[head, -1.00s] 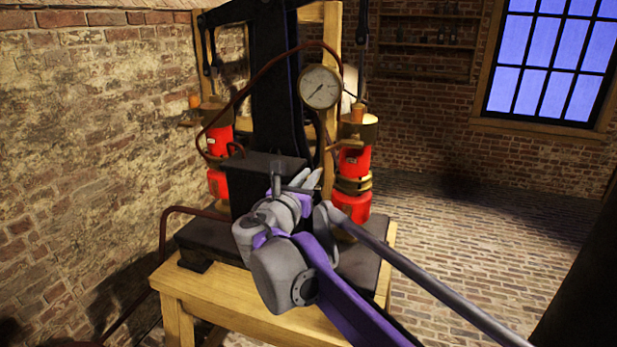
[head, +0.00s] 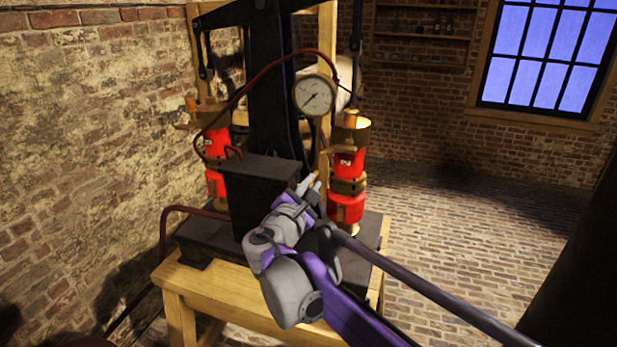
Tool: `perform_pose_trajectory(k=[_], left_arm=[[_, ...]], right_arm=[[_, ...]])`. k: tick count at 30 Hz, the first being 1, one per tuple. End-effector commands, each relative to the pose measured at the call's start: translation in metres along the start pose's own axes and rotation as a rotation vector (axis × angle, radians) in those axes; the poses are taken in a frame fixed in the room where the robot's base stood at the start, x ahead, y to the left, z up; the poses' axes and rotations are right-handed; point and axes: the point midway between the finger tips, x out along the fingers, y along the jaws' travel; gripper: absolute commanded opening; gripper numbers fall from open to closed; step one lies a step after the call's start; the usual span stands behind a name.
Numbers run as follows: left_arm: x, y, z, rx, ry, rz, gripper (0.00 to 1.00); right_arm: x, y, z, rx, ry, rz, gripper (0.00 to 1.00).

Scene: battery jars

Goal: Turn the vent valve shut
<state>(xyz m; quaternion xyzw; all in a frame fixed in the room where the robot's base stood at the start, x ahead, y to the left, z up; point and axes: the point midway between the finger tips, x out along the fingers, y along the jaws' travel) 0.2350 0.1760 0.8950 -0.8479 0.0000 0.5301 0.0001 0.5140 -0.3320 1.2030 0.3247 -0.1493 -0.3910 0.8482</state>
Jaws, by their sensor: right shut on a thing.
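My right gripper (head: 311,188), grey and purple, reaches in from the lower right to the right edge of a black block (head: 262,183) on the press. It is shut on a small part there, which I take to be the vent valve. The gripper hides most of that part, so its handle angle cannot be told. A small pale brass-coloured bit shows at the fingertips. A round white gauge (head: 314,95) with a dark needle stands above and behind. My left gripper is not in view.
Red and brass cylinders stand at the right (head: 346,205) and left (head: 214,148) of the black column (head: 271,85). A long grey rod (head: 430,284) slants toward the lower right. The wooden stand (head: 228,300) carries the press. Brick floor at right is clear.

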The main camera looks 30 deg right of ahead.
Motion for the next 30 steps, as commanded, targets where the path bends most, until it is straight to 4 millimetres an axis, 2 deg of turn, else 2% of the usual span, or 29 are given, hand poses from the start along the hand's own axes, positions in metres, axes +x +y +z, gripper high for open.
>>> perform_pose_trajectory(k=[18,30], left_arm=[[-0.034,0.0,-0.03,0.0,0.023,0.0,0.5],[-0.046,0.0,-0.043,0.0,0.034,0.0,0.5]], right_arm=[[0.001,-0.011,-0.002,0.569,-0.003,0.001,0.0],[0.0,-0.017,-0.006,0.8,-0.002,0.0,0.0]])
